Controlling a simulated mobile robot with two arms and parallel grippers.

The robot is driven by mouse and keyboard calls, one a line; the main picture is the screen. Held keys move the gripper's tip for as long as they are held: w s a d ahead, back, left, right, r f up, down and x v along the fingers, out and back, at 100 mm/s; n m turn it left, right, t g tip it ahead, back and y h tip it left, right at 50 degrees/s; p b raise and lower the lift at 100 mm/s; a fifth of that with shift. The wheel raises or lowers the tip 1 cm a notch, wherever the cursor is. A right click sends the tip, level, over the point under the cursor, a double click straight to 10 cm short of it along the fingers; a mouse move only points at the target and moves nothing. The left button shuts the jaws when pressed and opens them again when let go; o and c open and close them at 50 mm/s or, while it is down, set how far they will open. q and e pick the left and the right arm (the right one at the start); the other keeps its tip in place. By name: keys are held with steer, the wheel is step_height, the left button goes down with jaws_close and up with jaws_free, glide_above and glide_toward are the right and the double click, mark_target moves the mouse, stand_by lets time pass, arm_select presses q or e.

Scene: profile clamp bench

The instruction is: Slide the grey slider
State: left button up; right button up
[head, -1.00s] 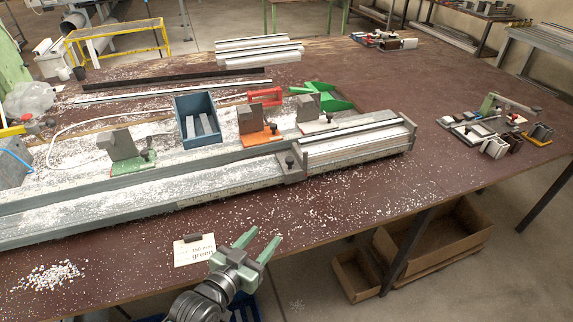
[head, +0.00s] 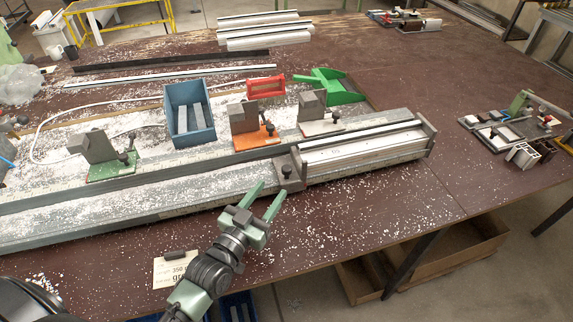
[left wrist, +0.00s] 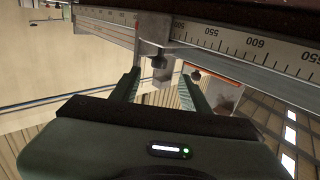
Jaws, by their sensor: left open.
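The grey slider (head: 289,170) is a block with a dark knob, sitting across the long metal rail (head: 130,205) at the left end of a pale profile. My left gripper (head: 270,190) is open, its two green fingers pointing at the slider from the front side of the rail. In the left wrist view the slider (left wrist: 150,45) and its knob (left wrist: 158,63) show ahead, with the knob lined up between the open fingertips (left wrist: 160,76). I cannot tell whether the fingers touch it. My right gripper is out of view.
A label card (head: 170,272) lies in front. White chips litter the table. A scale (left wrist: 250,50) runs along the rail.

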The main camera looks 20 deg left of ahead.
mark_target(284, 173)
arm_select(q)
steer(key=w, duration=0.2)
steer(key=w+p, duration=0.1)
steer(key=shift+w+d+r, duration=0.15)
steer(key=shift+d+r, duration=0.2)
steer(key=shift+d, duration=0.05)
steer(key=w, duration=0.3)
steer(key=shift+w+d+f, duration=0.1)
steer(key=shift+d+f, duration=0.1)
steer(key=shift+d, duration=0.1)
steer(key=shift+w, duration=0.15)
steer(key=c, duration=1)
jaws_close()
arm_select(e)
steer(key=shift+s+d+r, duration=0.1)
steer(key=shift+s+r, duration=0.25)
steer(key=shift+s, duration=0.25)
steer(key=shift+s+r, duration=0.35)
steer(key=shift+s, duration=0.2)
